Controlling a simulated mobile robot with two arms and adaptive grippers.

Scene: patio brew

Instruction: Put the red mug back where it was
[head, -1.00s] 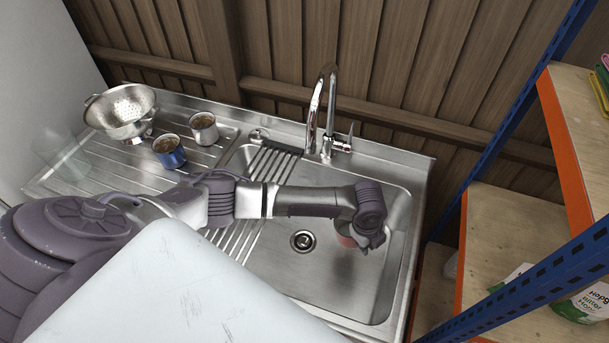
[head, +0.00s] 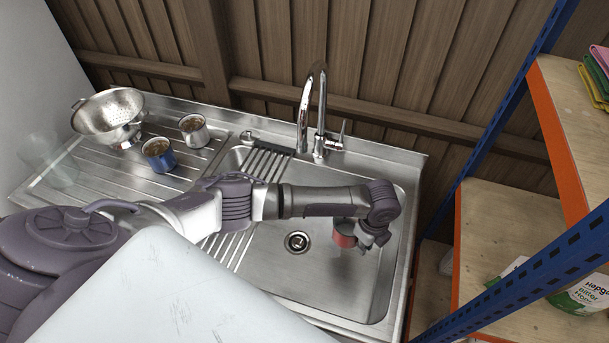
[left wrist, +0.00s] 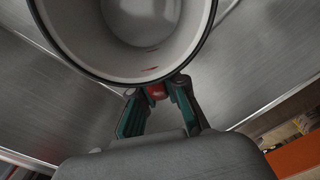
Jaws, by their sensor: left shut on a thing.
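The red mug (head: 343,233) is over the right part of the sink basin, right of the drain. Its wrist and fingers hide part of it in the head view. My left gripper (head: 364,240) is at its right side, shut on it. In the left wrist view the mug (left wrist: 95,55) shows its pale inside and dark rim. The left gripper's teal fingers (left wrist: 157,96) close on a small red part below the rim, probably the handle. The mug looks empty apart from small red marks inside. I cannot tell whether its base touches the basin. My right gripper is not in view.
A blue mug (head: 158,155) and a grey mug (head: 194,130), both filled brown, stand on the drainboard (head: 105,180) near a colander (head: 108,112) and a clear glass vessel (head: 50,160). The tap (head: 312,110) rises behind the basin. A shelf rack (head: 500,225) stands close at right.

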